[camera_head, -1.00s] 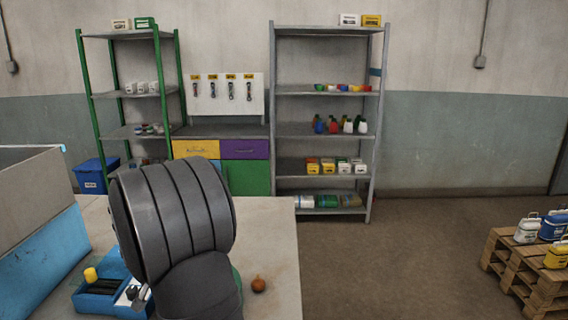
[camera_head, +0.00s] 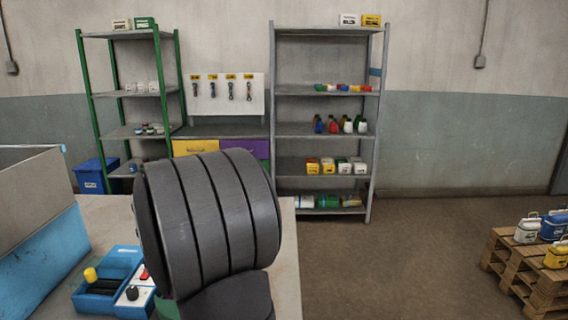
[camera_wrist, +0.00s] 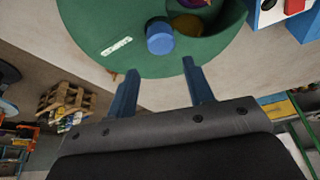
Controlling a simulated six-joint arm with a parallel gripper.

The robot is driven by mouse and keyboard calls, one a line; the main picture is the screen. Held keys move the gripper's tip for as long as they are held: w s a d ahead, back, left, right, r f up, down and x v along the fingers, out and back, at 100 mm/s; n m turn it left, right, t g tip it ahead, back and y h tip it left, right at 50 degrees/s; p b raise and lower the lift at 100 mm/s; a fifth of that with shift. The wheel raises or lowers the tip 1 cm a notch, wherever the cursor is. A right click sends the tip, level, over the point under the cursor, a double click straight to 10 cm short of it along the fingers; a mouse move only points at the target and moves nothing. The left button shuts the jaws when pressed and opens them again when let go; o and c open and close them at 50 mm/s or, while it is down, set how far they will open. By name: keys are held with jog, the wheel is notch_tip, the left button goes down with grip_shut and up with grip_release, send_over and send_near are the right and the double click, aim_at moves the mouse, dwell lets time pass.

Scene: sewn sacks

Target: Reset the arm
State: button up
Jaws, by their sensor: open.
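My gripper (camera_wrist: 160,66) shows in the wrist view with its two blue fingers spread apart. Nothing is between the fingers. Beyond the fingertips is a round green object (camera_wrist: 85,30) with a white label and a blue knob-like cylinder (camera_wrist: 160,37). A brownish-yellow thing (camera_wrist: 188,24) sits in a dark opening of it. I cannot tell the gap between the fingertips and the green object. In the head view my dark grey arm link stands over the table and hides the gripper; only a sliver of green (camera_head: 167,307) shows beside it.
A blue tray (camera_head: 97,304) with yellow, black and red parts lies on the table (camera_head: 290,255), left of my arm. A large grey-and-blue bin (camera_head: 45,245) stands at the far left. Shelves (camera_head: 325,128) line the back wall; a pallet (camera_head: 510,265) is at right. The floor between is clear.

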jog(key=s+d+m+g+h, duration=0.15)
jog(key=d+m, duration=0.25)
jog(key=d, duration=0.5)
jog(key=s+d+m+g+h, duration=0.1)
jog(key=s+d+m, duration=0.2)
jog(key=d+m, duration=0.35)
jog(key=s+d+m+g+h, duration=0.1)
jog(key=s+d+m, duration=0.2)
jog(key=d, duration=0.7)
jog(key=shift+n, duration=0.25)
jog(key=w+a+f, duration=0.1)
jog(key=a+f, duration=0.1)
jog(key=a, duration=0.1)
jog(key=w+a+f, duration=0.1)
jog(key=a+f, duration=0.1)
jog(key=w+a+f, duration=0.1)
jog(key=a+f, duration=0.1)
jog(key=a, duration=0.1)
jog(key=shift+w+a+f, duration=0.2)
jog(key=shift+w+a, duration=0.1)
jog(key=shift+w, duration=0.1)
